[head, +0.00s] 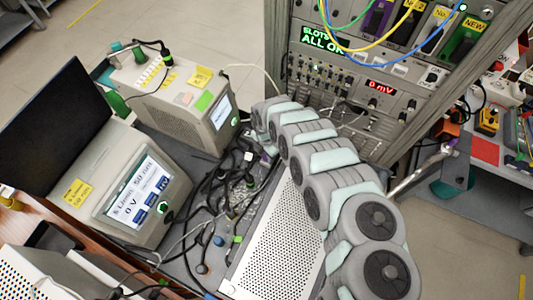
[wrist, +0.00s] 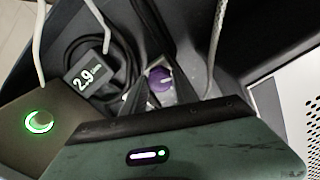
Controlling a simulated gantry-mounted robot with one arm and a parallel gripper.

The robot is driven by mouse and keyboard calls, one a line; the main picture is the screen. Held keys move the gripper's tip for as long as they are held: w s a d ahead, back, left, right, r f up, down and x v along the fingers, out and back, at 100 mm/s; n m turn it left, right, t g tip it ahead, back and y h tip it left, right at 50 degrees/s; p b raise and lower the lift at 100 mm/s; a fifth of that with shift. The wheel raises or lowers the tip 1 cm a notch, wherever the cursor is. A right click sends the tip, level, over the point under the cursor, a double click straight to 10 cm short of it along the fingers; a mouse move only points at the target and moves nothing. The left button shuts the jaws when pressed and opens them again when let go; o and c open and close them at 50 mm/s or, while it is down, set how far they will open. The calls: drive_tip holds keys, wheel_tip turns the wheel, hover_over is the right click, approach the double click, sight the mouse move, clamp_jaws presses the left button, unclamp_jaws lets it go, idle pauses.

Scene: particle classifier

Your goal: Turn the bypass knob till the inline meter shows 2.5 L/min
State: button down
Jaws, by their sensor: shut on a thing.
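The purple bypass knob (wrist: 160,78) shows in the wrist view, just above the middle, with a pale mark on its top. My gripper (wrist: 160,88) has its two dark fingers shut on the knob, one on each side. The inline meter (wrist: 88,80) is to the left of the knob in the wrist view, and its small dark screen reads 2.9 in white digits. In the head view my arm covers the area around the gripper, and I cannot make out the knob or the meter's reading there.
A box with a green-lit crescent button (wrist: 38,122) stands at left. In the head view, a perforated metal case (head: 275,240), instrument rack (head: 345,75) and touchscreen unit (head: 140,195) surround tangled black cables (head: 215,190).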

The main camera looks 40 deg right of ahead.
drive_tip(key=m, duration=0.3)
drive_tip(key=shift+w+r+m+p, duration=0.1)
drive_tip(key=shift+m+p, duration=0.2)
drive_tip(key=shift+p, duration=0.1)
drive_tip(key=m, duration=0.3)
drive_tip(key=shift+m, duration=0.3)
drive_tip(key=m, duration=0.3)
drive_tip(key=shift+m, duration=2.3)
drive_tip(key=c, duration=1)
unclamp_jaws()
drive_tip(key=shift+o, duration=0.2)
